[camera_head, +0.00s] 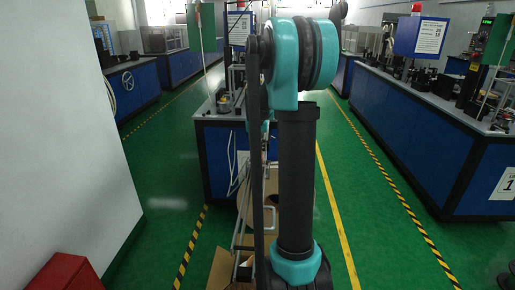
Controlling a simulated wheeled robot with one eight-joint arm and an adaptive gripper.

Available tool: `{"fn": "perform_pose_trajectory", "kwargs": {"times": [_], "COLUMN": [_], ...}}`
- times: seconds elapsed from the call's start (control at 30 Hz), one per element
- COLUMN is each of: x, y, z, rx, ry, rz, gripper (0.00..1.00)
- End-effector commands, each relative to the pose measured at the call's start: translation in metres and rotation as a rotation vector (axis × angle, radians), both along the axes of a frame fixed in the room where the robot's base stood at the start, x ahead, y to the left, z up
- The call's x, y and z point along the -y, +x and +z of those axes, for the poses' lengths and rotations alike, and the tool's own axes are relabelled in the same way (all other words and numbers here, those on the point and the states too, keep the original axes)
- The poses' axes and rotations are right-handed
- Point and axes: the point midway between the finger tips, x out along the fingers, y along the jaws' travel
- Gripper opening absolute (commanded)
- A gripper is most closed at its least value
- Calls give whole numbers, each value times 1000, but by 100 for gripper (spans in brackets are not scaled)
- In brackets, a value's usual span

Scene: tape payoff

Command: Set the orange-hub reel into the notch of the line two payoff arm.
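I cannot make out an orange-hub reel in the head view. I cannot make out the line two payoff arm or its notch either. My own arm, with teal joints and a black tube, fills the middle of the view and hides much of the bench behind it. The end of my arm does not show, so I cannot see my gripper or whether it holds anything.
A blue bench (218,160) with equipment stands behind my arm. A white wall (60,150) and red box (66,272) are at left.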

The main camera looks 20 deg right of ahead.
Motion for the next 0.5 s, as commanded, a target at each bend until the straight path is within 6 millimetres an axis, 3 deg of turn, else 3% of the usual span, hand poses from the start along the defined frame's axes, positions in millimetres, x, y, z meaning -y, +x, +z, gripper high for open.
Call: {"fn": "perform_pose_trajectory", "kwargs": {"times": [0.13, 0.17, 0.3, 0.5], "x": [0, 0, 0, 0], "y": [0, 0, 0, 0], "z": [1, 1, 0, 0], "rx": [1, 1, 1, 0], "ry": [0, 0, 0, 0], "rz": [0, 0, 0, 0], "gripper": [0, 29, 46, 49]}}
